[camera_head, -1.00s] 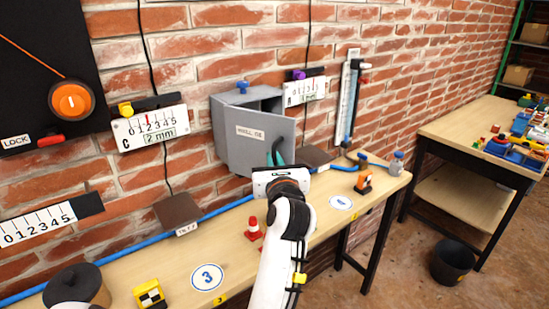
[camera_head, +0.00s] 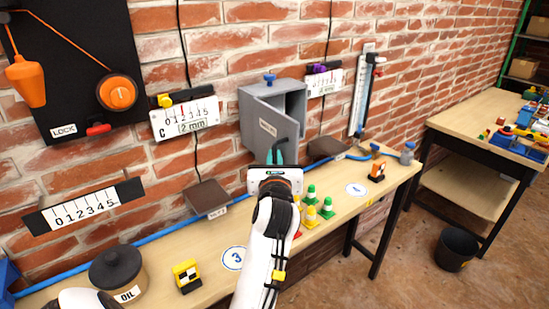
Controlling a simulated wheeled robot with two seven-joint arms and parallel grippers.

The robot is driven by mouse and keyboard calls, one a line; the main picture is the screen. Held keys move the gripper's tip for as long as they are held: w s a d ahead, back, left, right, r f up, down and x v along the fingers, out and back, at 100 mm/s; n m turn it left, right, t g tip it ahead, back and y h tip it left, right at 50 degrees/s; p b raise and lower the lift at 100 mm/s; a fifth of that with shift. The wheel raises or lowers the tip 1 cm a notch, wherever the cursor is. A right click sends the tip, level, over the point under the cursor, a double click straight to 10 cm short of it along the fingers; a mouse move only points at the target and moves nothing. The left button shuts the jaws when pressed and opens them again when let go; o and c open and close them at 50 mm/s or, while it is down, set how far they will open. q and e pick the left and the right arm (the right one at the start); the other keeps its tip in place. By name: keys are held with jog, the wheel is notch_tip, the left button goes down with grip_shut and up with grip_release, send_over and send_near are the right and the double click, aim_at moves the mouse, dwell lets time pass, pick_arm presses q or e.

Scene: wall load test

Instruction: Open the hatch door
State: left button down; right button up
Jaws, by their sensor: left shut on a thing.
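The hatch is a grey box (camera_head: 290,92) on the brick wall. Its grey door (camera_head: 262,118), with a small white label, stands ajar, swung out from the right side, and the dark inside shows behind it. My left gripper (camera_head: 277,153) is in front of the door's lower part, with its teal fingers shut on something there. That looks like the door's handle, but the gripper hides it. My right gripper is not in view.
Green and yellow cones (camera_head: 311,194) stand on the bench just right of my left arm. A blue pipe (camera_head: 170,230) runs along the wall. A brown plate (camera_head: 206,196), a yellow block (camera_head: 187,275) and a lidded oil pot (camera_head: 118,270) are left.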

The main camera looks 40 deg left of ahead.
pick_arm(q)
jog(key=shift+r, duration=0.15)
jog(key=c, duration=1.8)
grip_release()
jog(key=shift+o, duration=1.1)
jog(key=shift+a, duration=0.2)
jog(key=b+v, duration=0.2)
jog(key=v, duration=0.5)
jog(key=shift+s, duration=0.15)
